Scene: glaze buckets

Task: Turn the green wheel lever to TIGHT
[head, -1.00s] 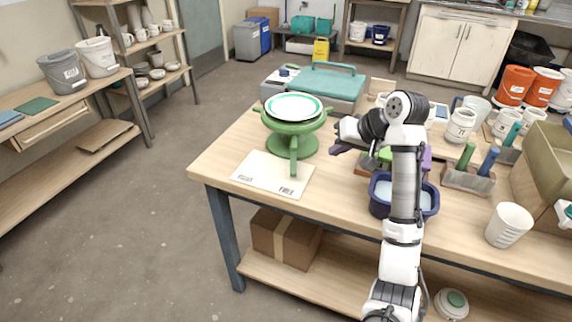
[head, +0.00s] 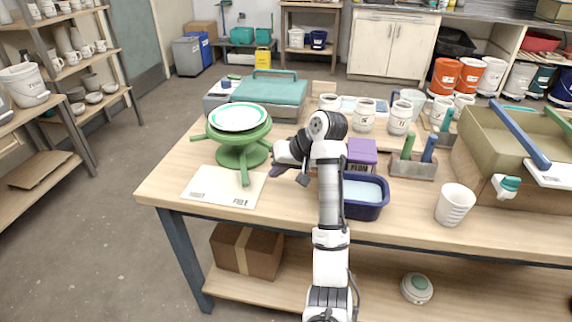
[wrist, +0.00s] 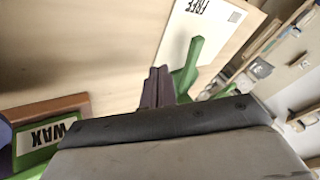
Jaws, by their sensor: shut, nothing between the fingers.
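The green wheel (head: 240,145) stands on the table's left part, with a white, green-rimmed plate (head: 238,117) on top. Its lever (head: 245,175) points toward the front, over the right part of a white card (head: 222,187). In the wrist view the card reads FREE (wrist: 197,10) near the lever (wrist: 188,66). The card's other word is too small to read. My gripper (head: 283,173) is just right of the lever in the head view. Its fingers (wrist: 158,85) are shut and empty, close beside the lever. I cannot tell whether they touch it.
A navy basin (head: 365,207) and a purple block (head: 362,152) are right of my arm. A WAX-labelled block (wrist: 45,135) shows in the wrist view. A teal-lidded box (head: 270,92) stands behind the wheel. Jars (head: 364,115) stand at the back. The table's front left is clear.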

